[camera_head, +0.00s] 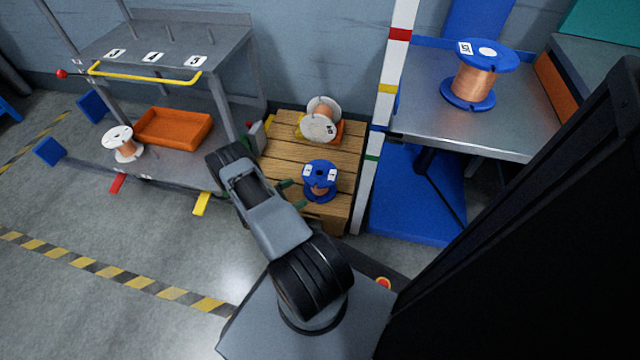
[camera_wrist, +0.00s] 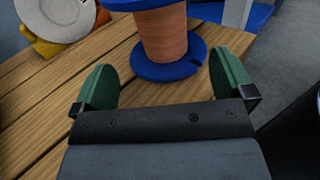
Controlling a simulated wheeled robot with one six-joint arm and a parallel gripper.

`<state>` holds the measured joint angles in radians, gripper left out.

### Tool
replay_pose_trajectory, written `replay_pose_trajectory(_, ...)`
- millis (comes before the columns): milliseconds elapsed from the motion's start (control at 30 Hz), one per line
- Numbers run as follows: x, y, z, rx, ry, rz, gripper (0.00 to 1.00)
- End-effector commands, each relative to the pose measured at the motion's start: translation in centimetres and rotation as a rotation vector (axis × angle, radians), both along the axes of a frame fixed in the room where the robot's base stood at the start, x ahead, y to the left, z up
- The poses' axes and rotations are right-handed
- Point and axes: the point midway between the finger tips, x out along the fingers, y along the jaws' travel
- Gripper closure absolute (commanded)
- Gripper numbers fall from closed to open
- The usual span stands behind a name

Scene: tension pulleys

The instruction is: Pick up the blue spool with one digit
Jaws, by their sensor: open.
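A blue spool (camera_head: 320,178) wound with copper wire stands upright on a wooden crate; its top has small white labels, too small to read surely. In the wrist view its copper core and lower blue flange (camera_wrist: 168,70) show just beyond my fingers, its top cut off. My gripper (camera_head: 293,194) is open and empty at the spool's left side, low near the crate top; its green fingers (camera_wrist: 165,82) point at the spool with a gap between. Another blue spool (camera_head: 474,82) stands on the metal table at right, with a label that seems to read two digits.
A white spool (camera_head: 320,122) lies tilted in an orange and yellow holder behind the blue one on the crate (camera_head: 285,150). A striped post (camera_head: 377,130) rises right of the crate. A grey rack (camera_head: 185,165) at left holds an orange bin (camera_head: 172,128) and a white spool (camera_head: 122,143).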

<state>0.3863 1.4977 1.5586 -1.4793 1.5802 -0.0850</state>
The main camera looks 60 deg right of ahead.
Motion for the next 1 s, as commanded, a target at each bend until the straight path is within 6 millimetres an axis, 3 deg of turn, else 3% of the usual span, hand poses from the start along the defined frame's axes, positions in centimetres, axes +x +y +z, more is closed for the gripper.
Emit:
replay_pose_trajectory(100, -0.9, -1.6, -0.1, 0.0, -0.001, -0.003, 0.0)
replay_pose_trajectory(433, -1.9, -3.5, -0.2, 0.001, -0.002, -0.002, 0.0)
replay_pose_trajectory(700, -3.7, -6.6, -0.3, 0.001, -0.002, -0.003, 0.0)
replay_pose_trajectory(1000, -4.2, -7.5, -0.1, 0.001, 0.0, 0.0, 0.0)
